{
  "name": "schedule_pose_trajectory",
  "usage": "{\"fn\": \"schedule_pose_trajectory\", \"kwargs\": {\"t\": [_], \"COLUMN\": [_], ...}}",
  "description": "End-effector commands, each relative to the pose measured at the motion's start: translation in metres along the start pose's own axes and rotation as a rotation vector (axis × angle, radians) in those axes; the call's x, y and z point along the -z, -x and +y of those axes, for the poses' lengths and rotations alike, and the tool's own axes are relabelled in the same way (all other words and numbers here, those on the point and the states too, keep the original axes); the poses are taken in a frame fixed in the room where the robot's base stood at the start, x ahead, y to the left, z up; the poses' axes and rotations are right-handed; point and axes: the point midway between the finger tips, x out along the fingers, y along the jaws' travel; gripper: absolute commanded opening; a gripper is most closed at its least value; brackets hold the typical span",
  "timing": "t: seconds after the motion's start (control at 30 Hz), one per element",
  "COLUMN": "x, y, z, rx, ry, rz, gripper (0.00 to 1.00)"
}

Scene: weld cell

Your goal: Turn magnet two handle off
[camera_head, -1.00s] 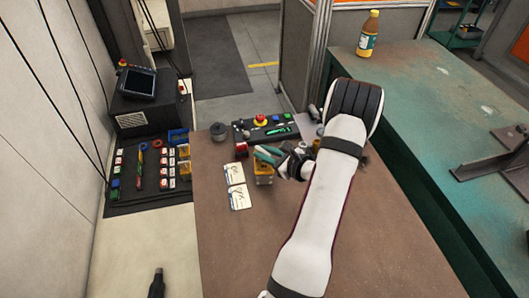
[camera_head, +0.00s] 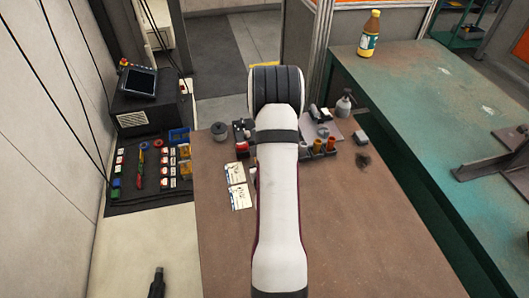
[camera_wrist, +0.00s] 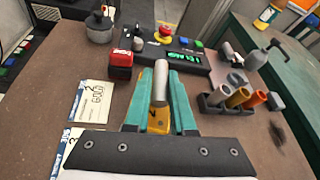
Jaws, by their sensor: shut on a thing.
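In the wrist view my gripper (camera_wrist: 160,76) has its two teal fingers closed on the grey, rod-like handle (camera_wrist: 160,84) of a magnet. The magnet's yellow body (camera_wrist: 158,120) shows between the fingers, with a dark mark like a "2", and is partly covered by them. The handle points away from the wrist, up the picture. In the head view my arm hides the gripper and the yellow magnet. A red block (camera_wrist: 120,66) with a white label stands just left of the fingers; it also shows in the head view (camera_head: 242,147).
A dark control panel (camera_wrist: 195,62) with a green display and red button (camera_wrist: 166,32) lies beyond the fingers. A rack of tubes (camera_wrist: 225,112) stands right. Cards (camera_wrist: 90,101) lie left, and a grey round pot (camera_wrist: 99,30) stands at the back left. The front tabletop is mostly clear.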

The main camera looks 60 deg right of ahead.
Motion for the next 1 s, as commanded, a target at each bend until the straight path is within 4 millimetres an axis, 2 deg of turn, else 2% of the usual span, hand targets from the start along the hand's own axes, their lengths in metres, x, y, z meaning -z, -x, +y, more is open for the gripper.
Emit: {"fn": "schedule_pose_trajectory", "kwargs": {"t": [0.3,0.8,0.83,0.97,1.0], "x": [0.0007,0.001,0.001,0.0007,0.0006], "y": [0.0001,-0.0001,-0.0001,-0.0001,-0.0002], "z": [0.0011,0.0006,0.0007,0.0006,0.0006], "rx": [0.082,0.095,0.094,0.094,0.095], "ry": [-0.033,-0.038,-0.038,-0.039,-0.039], "rz": [0.02,0.024,0.024,0.023,0.023], "gripper": [0.0,0.0,0.28,0.51,0.51]}}
